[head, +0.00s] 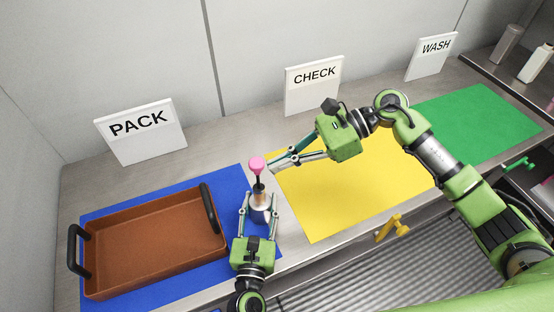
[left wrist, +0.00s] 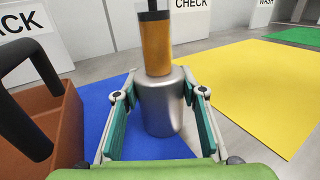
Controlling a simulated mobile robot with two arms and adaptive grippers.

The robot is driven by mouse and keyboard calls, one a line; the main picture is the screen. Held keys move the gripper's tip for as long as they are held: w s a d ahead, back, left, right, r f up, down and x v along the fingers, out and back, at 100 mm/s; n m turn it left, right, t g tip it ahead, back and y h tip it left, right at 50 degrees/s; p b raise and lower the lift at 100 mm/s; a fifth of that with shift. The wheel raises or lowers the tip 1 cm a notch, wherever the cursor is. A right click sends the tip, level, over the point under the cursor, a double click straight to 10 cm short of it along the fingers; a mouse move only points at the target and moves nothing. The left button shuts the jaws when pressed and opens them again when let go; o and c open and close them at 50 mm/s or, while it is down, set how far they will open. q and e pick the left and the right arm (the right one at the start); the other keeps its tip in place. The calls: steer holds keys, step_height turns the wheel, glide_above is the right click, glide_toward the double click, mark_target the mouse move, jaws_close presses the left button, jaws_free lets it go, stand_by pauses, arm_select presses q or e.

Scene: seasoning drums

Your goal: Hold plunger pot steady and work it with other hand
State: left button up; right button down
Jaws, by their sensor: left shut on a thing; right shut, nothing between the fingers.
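The plunger pot (head: 261,213) stands upright near the right edge of the blue mat, with a silver body, an amber upper section and a dark rod topped by a pink knob (head: 256,163). In the left wrist view the silver body (left wrist: 160,110) and amber section show large; the knob is out of frame. My left gripper (head: 260,203) is shut on the silver body, one finger on each side. My right gripper (head: 273,166) is shut and empty, its fingertips just right of the pink knob; I cannot tell whether they touch it.
A brown tray (head: 92,273) with black handles sits on the blue mat (head: 232,180), left of the pot. A yellow mat (head: 315,200) and a green mat (head: 485,120) lie to the right. PACK (head: 140,130), CHECK (head: 314,85) and WASH (head: 432,56) signs stand behind.

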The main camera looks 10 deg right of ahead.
steer(key=w+d+r, duration=0.1)
steer(key=d+r, duration=0.1)
steer(key=d, duration=0.8)
steer(key=shift+w+d, duration=0.2)
steer(key=shift+d, duration=0.2)
arm_select(q)
steer(key=o, duration=1.4)
steer(key=shift+o, duration=0.2)
steer(key=shift+s, duration=0.1)
